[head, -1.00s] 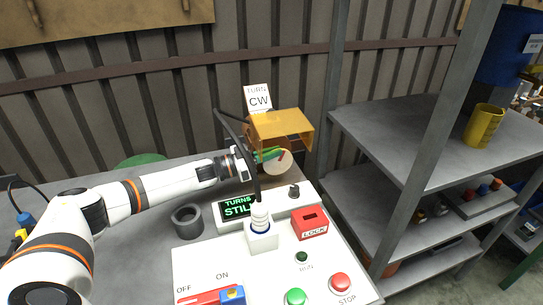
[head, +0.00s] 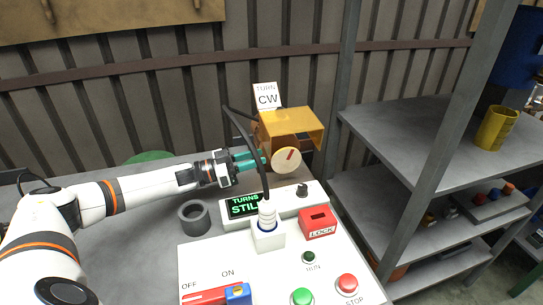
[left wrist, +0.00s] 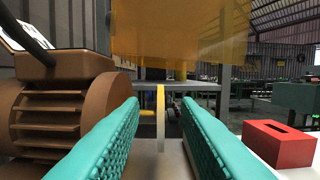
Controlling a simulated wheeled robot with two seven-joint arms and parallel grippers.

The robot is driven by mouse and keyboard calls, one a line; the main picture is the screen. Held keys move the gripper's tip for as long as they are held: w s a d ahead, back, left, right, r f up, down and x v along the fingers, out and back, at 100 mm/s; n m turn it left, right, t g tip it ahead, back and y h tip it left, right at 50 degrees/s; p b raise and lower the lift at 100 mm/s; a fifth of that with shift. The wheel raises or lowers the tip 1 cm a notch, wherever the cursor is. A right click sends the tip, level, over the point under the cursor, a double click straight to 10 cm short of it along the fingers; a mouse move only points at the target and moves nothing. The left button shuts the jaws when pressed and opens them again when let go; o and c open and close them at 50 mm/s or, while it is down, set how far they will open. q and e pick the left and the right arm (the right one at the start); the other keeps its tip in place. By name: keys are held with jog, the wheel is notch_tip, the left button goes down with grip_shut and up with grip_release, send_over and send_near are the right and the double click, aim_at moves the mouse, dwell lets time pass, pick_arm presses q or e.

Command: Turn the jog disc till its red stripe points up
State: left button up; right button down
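The jog disc (head: 283,163) is a pale cream disc under the yellow hood, on the front of the brown machine. Its short red stripe (head: 291,155) points up and leans to the right. My left gripper (head: 260,161) is just left of the disc, with teal fingers towards it. The disc (left wrist: 160,115) shows edge-on between and beyond the fingertips, apparently untouched. My right gripper is out of view.
The yellow hood (head: 292,126) overhangs the disc. The panel holds a "TURNS STILL" display (head: 243,205), a red LOCK block (head: 318,223) and several buttons. A "TURN CW" card (head: 267,96) stands behind. A dark ring (head: 194,218) lies left.

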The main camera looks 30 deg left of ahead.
aim_at(281, 150)
pick_arm(q)
jog(key=shift+v, duration=2.3)
jog(key=shift+d+r, duration=0.1)
jog(key=shift+g+y, duration=0.5)
jog(key=x, duration=0.4)
jog(key=p+x, duration=0.1)
jog(key=x, duration=0.3)
jog(key=r+p+x, duration=0.1)
jog(key=x, duration=0.3)
jog(key=shift+w+d, duration=0.1)
jog(key=shift+w, duration=0.05)
grip_shut()
